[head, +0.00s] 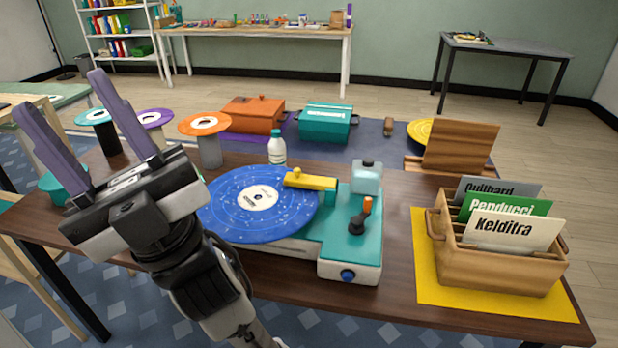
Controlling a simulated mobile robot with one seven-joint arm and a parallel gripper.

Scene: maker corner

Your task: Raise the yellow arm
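The yellow arm (312,181) is a short block-like bar on the turntable, a teal and white device (338,235) on the brown table. It lies roughly level, its left end over the right edge of a blue speckled disc (250,222) with a white label. I cannot tell whether it touches the disc. A lever with an orange knob (362,213) and a pale blue block stand at the device's right side. My gripper (108,100) is at the left, fingers wide apart and pointing up, empty, well away from the yellow arm.
A white bottle (277,149) stands behind the disc. Colored discs on stands (205,125) are at the back left. Orange (252,114) and teal (326,122) boxes sit behind. A wooden crate (500,262) with name cards is on a yellow mat (435,285) at the right.

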